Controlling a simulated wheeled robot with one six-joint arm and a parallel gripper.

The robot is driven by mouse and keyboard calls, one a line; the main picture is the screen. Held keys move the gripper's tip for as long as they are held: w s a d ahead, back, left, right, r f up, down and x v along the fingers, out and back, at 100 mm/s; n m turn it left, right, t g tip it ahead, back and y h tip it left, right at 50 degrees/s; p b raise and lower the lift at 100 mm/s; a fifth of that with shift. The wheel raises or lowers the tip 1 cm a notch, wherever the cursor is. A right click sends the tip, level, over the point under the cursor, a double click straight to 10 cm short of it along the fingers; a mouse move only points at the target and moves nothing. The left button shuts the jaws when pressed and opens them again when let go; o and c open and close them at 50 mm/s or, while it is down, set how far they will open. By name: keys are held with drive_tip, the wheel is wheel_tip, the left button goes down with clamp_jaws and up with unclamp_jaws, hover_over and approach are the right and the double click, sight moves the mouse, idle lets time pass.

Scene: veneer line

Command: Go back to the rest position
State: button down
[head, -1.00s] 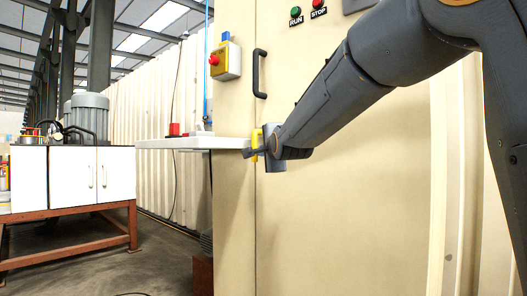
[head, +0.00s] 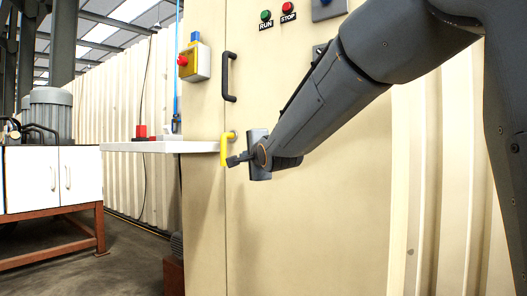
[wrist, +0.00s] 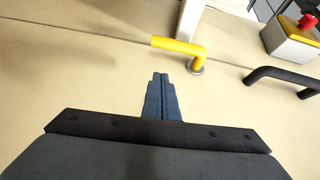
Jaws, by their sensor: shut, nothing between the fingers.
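My gripper (head: 233,160) is shut and empty in front of the cream cabinet (head: 330,215). In the head view its fingertips overlap the lower end of a yellow handle (head: 224,150) on the cabinet. In the wrist view the shut fingers of my gripper (wrist: 160,80) point toward the panel, and the yellow handle (wrist: 185,46) lies just beyond them with a visible gap. My arm comes in from the upper right of the head view.
A black handle (head: 228,77) sits above the yellow one. A yellow box with a red emergency button (head: 193,62) is at its left. A white shelf (head: 150,147) juts out left of the cabinet. A white cupboard (head: 30,180) on a red frame stands farther left.

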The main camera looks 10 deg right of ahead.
drive_tip(key=f+p+v, duration=0.1)
drive_tip(key=p+v, duration=0.2)
drive_tip(key=v, duration=0.5)
drive_tip(key=s+a+f+n+g+p, duration=0.1)
drive_tip(key=s+a+f+n+g, duration=0.45)
drive_tip(key=s+f, duration=0.45)
drive_tip(key=s+a+f+n+g, duration=0.4)
drive_tip(key=s+a+f+n, duration=0.2)
drive_tip(key=s+f, duration=0.4)
drive_tip(key=s+f+n+g+p, duration=0.1)
drive_tip(key=s+f+n+g, duration=0.2)
drive_tip(key=s, duration=0.5)
drive_tip(key=s+f+n+g+h, duration=0.15)
drive_tip(key=s+n, duration=0.25)
drive_tip(key=s, duration=0.5)
drive_tip(key=s+f+n+g+p, duration=0.1)
drive_tip(key=s+f+n+g, duration=0.25)
drive_tip(key=s, duration=0.45)
drive_tip(key=d+r+m+p, duration=0.2)
drive_tip(key=d+r+p, duration=0.5)
drive_tip(key=p, duration=0.5)
drive_tip(key=d+r+m+h+p, duration=0.1)
drive_tip(key=d+r+m+p, duration=0.1)
drive_tip(key=d+r+p, duration=0.5)
drive_tip(key=d+r+m+p, duration=0.2)
drive_tip(key=d+r+p, duration=0.4)
drive_tip(key=r+p, duration=0.9)
drive_tip(key=shift+w+d+m+t+h+p, duration=0.35)
drive_tip(key=shift+d+m+t+p, duration=0.1)
drive_tip(key=shift+p, duration=1.2)
